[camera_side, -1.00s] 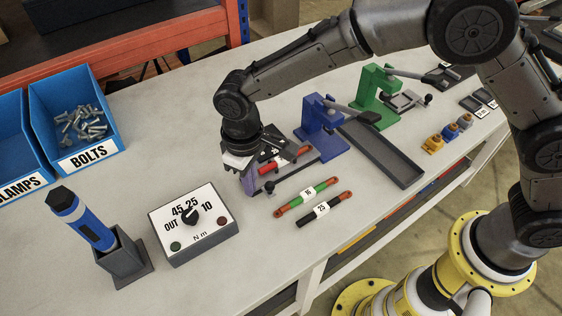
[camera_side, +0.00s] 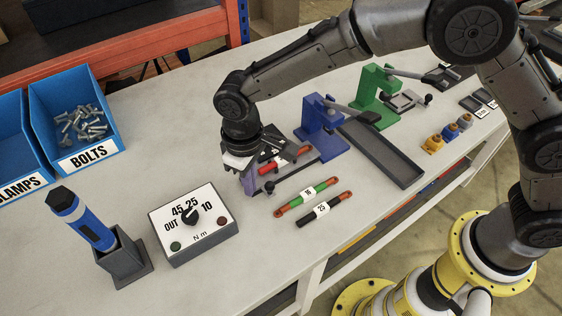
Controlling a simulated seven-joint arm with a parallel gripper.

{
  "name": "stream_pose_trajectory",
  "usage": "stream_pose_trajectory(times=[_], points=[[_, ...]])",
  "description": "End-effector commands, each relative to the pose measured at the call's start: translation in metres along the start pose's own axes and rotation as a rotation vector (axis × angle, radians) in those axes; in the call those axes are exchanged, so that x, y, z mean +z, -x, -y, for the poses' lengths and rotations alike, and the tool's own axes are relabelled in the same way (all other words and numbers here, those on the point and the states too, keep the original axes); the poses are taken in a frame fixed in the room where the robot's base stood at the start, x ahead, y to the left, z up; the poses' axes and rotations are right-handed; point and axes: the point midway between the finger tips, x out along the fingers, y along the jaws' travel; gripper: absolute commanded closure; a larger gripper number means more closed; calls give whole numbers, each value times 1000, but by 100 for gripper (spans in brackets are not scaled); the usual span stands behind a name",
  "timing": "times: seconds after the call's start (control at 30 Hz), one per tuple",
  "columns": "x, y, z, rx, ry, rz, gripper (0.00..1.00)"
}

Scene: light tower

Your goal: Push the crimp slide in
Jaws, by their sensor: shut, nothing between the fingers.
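The blue crimp press (camera_side: 322,124) stands mid-bench with its lever raised to the right. A red cable piece (camera_side: 267,168) with a white label lies on the slide, partly hidden by my gripper. My gripper (camera_side: 239,168) is shut and empty, pointing down at the left outer end of the slide. I cannot tell whether its fingertips touch the slide.
A green press (camera_side: 376,90) with its own slide stands further right, beyond a dark grey tray (camera_side: 385,154). Two labelled cables (camera_side: 308,196) lie in front. A torque box (camera_side: 194,224), a blue tool in a holder (camera_side: 122,257) and a bolts bin (camera_side: 74,115) are to the left.

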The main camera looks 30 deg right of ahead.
Motion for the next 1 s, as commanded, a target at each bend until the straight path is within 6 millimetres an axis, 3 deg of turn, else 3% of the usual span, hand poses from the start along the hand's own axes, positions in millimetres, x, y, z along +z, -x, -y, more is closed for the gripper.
stream_pose_trajectory(times=[0.7,1.0], points=[[1,-37,0,0,0,3,100],[0,-40,0,0,0,1,100]])
